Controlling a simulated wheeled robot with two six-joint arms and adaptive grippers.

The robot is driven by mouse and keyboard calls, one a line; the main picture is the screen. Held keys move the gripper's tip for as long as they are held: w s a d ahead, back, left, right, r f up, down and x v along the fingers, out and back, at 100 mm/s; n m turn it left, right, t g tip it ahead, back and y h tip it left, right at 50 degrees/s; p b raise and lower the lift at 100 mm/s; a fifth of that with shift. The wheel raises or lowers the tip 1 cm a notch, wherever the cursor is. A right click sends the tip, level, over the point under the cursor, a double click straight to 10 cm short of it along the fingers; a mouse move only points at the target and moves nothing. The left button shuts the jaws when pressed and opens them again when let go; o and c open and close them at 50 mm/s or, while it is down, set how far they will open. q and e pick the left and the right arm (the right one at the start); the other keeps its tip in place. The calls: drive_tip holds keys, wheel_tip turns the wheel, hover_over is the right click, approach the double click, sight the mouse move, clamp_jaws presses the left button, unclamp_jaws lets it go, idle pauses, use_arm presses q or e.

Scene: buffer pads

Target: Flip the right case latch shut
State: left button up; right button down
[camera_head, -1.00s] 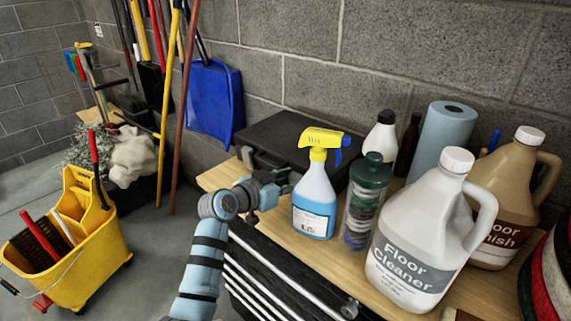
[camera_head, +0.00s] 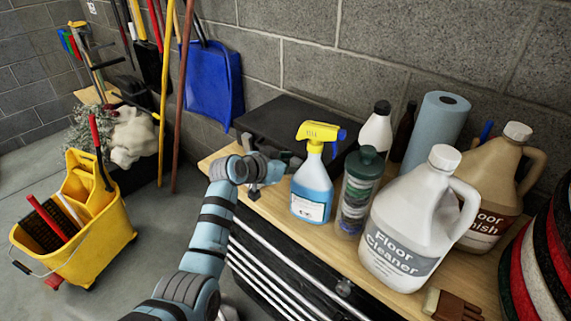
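The black case (camera_head: 285,118) lies at the back of the wooden bench top, against the block wall, with its lid down. My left arm reaches in from below and my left gripper (camera_head: 280,163) is at the front of the case, left of the yellow-topped spray bottle (camera_head: 312,190). The gripper is small and dark here, and its wrist covers part of it, so I cannot tell if its fingers are open. The right case latch is not visible; the spray bottle and gripper stand in front of that part of the case. My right gripper is out of view.
A jar with a green lid (camera_head: 357,195), the floor cleaner jug (camera_head: 410,225), a floor finish jug (camera_head: 497,185) and a blue paper roll (camera_head: 437,130) crowd the bench to the right. A yellow mop bucket (camera_head: 85,240) stands on the floor at left.

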use_arm(q)
drive_tip(key=v, duration=1.1)
drive_tip(key=shift+s+r, duration=0.25)
drive_tip(key=shift+s, duration=0.05)
drive_tip(key=shift+a, duration=0.1)
drive_tip(key=shift+f, duration=0.1)
